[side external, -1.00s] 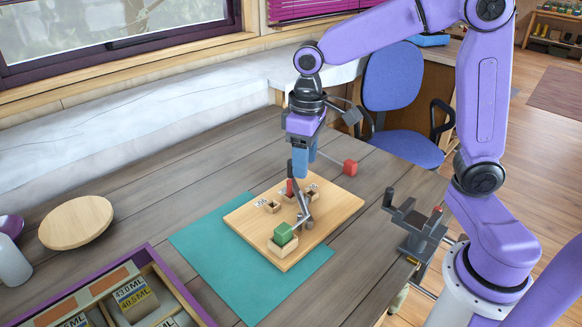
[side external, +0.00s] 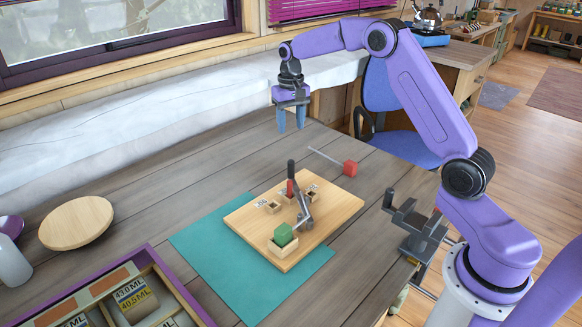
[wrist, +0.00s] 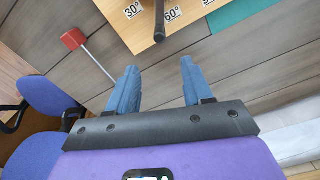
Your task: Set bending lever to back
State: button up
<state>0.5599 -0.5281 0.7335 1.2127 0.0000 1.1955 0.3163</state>
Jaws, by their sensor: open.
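The bending lever (side external: 304,207) is a grey bar with a dark upright handle (side external: 291,170), mounted on a light wooden board (side external: 262,224). In the wrist view the dark handle (wrist: 160,22) crosses the board edge near the 30° and 60° labels. The handle stands near a red peg (side external: 290,188) and the small angle labels at the board's back edge. A green block (side external: 283,233) sits in a wooden holder at the board's front. My gripper (side external: 290,122) is open and empty, above the table behind the board. Its blue fingers (wrist: 158,72) are apart, touching nothing.
A red block on a thin rod (side external: 350,168) lies on the table behind the board. A teal mat (side external: 205,245) lies under the board. A grey stand (side external: 414,220) is at the right edge, a purple-rimmed box (side external: 175,290) at front left, a round wooden disc (side external: 76,222) at left.

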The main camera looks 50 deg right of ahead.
aim_at(291, 161)
notch_tip(291, 161, down, 16)
jog(key=shift+r, duration=0.2)
dwell(0.4)
grip_shut()
